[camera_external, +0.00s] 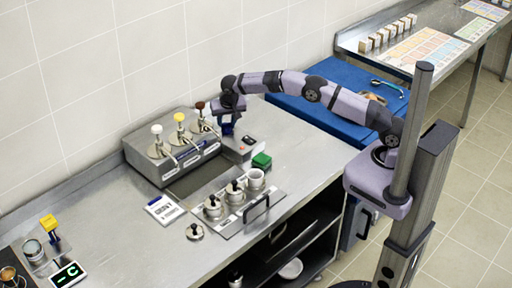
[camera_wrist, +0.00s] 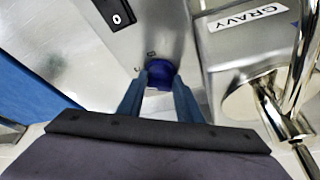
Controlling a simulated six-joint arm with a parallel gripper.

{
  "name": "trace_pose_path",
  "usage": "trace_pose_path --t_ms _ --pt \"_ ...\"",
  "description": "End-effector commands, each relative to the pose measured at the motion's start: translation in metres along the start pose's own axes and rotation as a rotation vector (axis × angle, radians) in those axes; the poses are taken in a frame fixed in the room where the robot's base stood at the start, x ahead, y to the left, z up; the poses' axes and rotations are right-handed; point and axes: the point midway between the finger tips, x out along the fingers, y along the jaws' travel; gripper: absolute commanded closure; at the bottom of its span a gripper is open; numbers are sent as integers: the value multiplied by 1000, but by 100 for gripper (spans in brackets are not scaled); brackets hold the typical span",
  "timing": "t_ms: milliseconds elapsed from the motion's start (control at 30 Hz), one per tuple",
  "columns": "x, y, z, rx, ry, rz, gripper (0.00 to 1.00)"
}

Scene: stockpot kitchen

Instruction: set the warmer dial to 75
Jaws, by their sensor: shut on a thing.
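The warmer (camera_external: 175,160) is a grey metal box with several pumps, standing against the tiled wall. Its dial (camera_wrist: 161,72) is a dark blue knob on the sloping metal panel (camera_wrist: 150,40) in the wrist view. My gripper (camera_wrist: 160,84) has its two blue fingers on either side of the dial, shut on it. The fingers hide parts of the knob, and I cannot read its pointer or the scale marks. In the external view my gripper (camera_external: 228,130) points down at the right end of the warmer and hides the dial.
A black switch (camera_wrist: 115,12) sits on the panel. A pump spout (camera_wrist: 285,100) and the GRAVY label (camera_wrist: 248,17) are close on the right. A blue surface (camera_external: 310,100) lies behind.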

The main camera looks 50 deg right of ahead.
Motion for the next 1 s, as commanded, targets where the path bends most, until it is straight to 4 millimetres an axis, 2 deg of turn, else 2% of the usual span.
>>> trace_pose_path --t_ms 67,100,133,567,667,1000 --pt "0 0 1 0 -1 -1 90" --pt "0 0 1 0 -1 -1 58" --pt "0 0 1 0 -1 -1 51" --pt "-5 0 0 -1 0 -2 50" --pt "-13 -1 0 -1 1 -2 50" --pt "-58 -1 1 -1 0 -3 50"
